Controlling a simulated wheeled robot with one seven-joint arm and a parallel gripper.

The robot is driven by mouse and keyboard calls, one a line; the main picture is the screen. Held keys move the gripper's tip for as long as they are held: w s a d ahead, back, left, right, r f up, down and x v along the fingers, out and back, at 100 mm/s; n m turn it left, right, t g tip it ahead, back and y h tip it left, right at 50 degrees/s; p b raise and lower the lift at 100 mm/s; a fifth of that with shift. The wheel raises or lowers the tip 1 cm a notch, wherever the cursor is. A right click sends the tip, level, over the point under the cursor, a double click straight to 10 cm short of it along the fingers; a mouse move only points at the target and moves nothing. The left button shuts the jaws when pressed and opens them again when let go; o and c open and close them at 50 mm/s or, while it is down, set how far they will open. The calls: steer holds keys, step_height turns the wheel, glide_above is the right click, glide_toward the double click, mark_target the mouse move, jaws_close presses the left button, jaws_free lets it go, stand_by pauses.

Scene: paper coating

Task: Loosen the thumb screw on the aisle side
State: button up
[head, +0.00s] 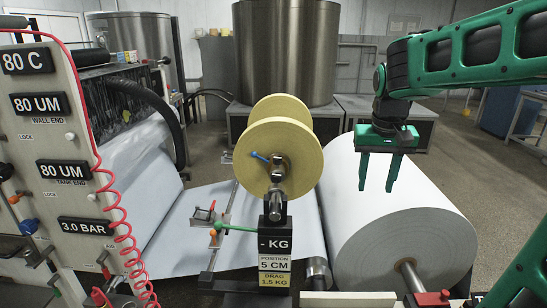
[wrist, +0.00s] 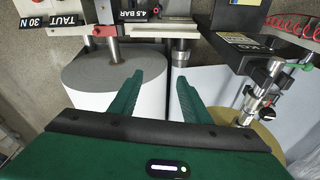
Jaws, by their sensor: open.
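My gripper (head: 377,186) is open and empty, its fingers pointing down in front of the big white paper roll (head: 385,230). In the wrist view my gripper (wrist: 158,80) shows the same open fingers, with the roll (wrist: 95,75) beyond them. No part is labelled as a thumb screw, so I cannot tell which one is on the aisle side.
The yellow spool (head: 298,147) stands left of my gripper, above a post with a KG display (head: 275,244). A control panel (head: 40,150) with a red coiled hose (head: 118,225) fills the left. A steel tank (head: 287,50) stands behind. Open floor (head: 480,165) lies at right.

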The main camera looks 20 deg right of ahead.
steer(key=w+a+r+t, duration=0.1)
steer(key=w+a+r, duration=0.15)
steer(key=w, duration=0.35)
steer(key=w+a+r, duration=0.1)
steer(key=w+a, duration=0.3)
steer(key=w, duration=0.2)
steer(key=n+t, duration=0.2)
glide_toward(277, 157)
steer(key=x, duration=0.8)
steer(key=shift+s+f, duration=0.15)
